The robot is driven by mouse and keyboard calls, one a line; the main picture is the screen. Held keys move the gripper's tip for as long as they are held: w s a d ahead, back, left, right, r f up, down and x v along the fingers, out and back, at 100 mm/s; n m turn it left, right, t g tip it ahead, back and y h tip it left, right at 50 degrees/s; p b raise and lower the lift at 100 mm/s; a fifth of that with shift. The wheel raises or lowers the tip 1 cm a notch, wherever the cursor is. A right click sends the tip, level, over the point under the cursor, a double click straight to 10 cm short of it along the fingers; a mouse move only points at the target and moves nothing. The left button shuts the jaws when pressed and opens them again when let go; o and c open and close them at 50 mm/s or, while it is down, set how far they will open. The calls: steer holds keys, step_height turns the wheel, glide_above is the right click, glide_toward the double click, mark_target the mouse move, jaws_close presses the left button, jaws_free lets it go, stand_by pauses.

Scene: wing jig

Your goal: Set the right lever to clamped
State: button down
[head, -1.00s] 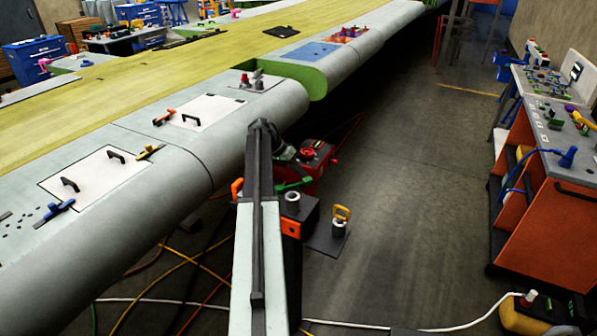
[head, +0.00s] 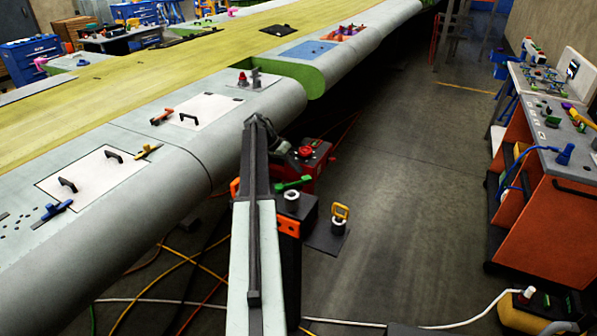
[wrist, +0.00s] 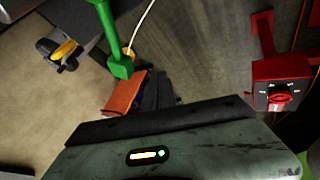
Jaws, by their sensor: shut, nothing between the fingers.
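A green-handled lever (head: 293,184) stands beside a pale round post, just right of my arm in the head view. It shows as a green bar (wrist: 112,40) at upper left in the wrist view, above an orange block (wrist: 122,92). A second, orange handle (head: 235,187) peeks out left of my arm. I cannot tell which is the right lever, or read its setting. My gripper (head: 280,149) is shut and empty, just beyond the green handle and close to the red box; its fingertips are mostly hidden. No contact with a lever is visible.
A red box with a red knob (head: 306,151) stands behind the gripper. A yellow-handled clamp (head: 340,212) sits on a dark plate to the right. The long wing (head: 160,190) blocks the left. Cables cross the floor. Floor is free toward the orange cart (head: 545,225).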

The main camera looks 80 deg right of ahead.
steer(key=w+d+r+p, duration=0.2)
steer(key=w+r+p, duration=0.4)
steer(key=r+p, duration=0.2)
steer(key=w+a+f+n+t+b, duration=0.15)
steer(key=w+a+n, duration=0.25)
steer(key=w+a, duration=0.7)
steer(key=w+a+f+n+t+h, duration=0.1)
steer(key=w+a+f+n, duration=0.2)
steer(key=w+a, duration=0.8)
steer(key=w+a+f+n+t+b, duration=0.15)
steer(key=w+a+n, duration=0.25)
steer(key=w+a, duration=0.7)
steer(key=w+a+f+n+t+y+b, duration=0.15)
steer(key=a+n, duration=0.35)
steer(key=a, duration=1.9)
steer(key=s+a+f+n, duration=0.1)
steer(key=a+n, duration=0.1)
steer(key=a, duration=0.7)
steer(key=s+a+f+n+t+y, duration=0.1)
steer(key=a+n, duration=0.2)
steer(key=a, duration=0.6)
steer(key=s+a+f+n+b, duration=0.1)
steer(key=a+n, duration=0.1)
steer(key=a, duration=0.6)
steer(key=shift+s+a+n+t, duration=0.25)
steer(key=shift+a+n+t, duration=0.1)
steer(key=shift+a+n, duration=0.05)
